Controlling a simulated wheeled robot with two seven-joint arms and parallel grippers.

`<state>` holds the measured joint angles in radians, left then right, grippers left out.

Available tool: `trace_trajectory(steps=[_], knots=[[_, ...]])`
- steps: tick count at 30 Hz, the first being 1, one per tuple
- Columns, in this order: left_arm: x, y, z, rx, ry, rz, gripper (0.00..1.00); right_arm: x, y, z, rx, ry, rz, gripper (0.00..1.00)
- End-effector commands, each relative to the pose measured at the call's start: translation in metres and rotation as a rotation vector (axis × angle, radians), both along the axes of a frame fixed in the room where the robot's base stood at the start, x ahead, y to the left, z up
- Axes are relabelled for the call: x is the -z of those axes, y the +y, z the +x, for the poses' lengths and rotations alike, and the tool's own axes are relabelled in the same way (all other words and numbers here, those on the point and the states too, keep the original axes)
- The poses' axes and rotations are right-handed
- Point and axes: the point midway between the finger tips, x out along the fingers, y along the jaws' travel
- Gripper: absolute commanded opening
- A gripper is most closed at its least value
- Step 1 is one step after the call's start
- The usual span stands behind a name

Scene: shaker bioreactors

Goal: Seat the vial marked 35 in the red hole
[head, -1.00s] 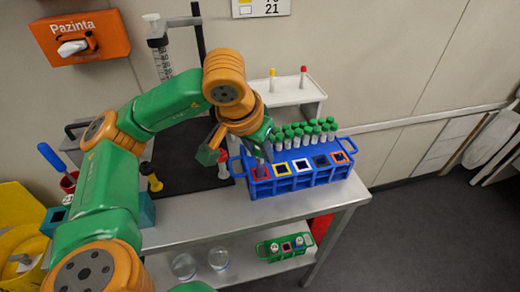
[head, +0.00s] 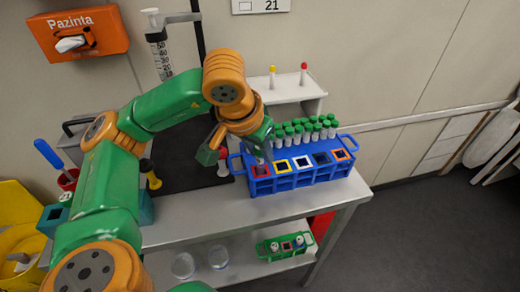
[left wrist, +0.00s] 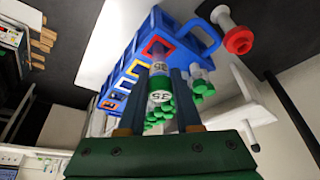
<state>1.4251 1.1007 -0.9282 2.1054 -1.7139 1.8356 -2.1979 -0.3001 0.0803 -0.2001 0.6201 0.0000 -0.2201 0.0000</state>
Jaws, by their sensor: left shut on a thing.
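My left gripper (head: 263,150) is shut on a vial (left wrist: 160,96) with a green cap and a label reading 35. In the left wrist view the vial lies between the two fingers (left wrist: 162,100), its clear end pointing at the red hole (left wrist: 158,47). In the head view the red hole (head: 261,171) is the leftmost in the front row of the blue rack (head: 300,181), directly under the gripper. The vial's lower end is at or just above this hole; I cannot tell whether it is inside. My right gripper is out of view.
Yellow, white, dark and orange-framed holes continue the front row, and several green-capped vials (head: 305,130) stand behind. A white stand (head: 290,88) is at the back. A green rack (head: 285,246) and two glass dishes are on the lower shelf.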

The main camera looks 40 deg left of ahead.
Motion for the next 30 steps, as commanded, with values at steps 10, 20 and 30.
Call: trace_trajectory(steps=[10, 20, 30], knots=[[0.0045, -0.0001, 0.0, 0.0, 0.0, 0.0, 0.0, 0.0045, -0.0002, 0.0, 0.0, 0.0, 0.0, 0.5], [0.0051, -0.0001, 0.0, 0.0, 0.0, 0.0, 0.0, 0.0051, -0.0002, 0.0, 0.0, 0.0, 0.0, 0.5], [0.0105, 0.0, 0.0, 0.0, 0.0, 0.0, 0.0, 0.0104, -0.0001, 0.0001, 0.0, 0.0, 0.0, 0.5]])
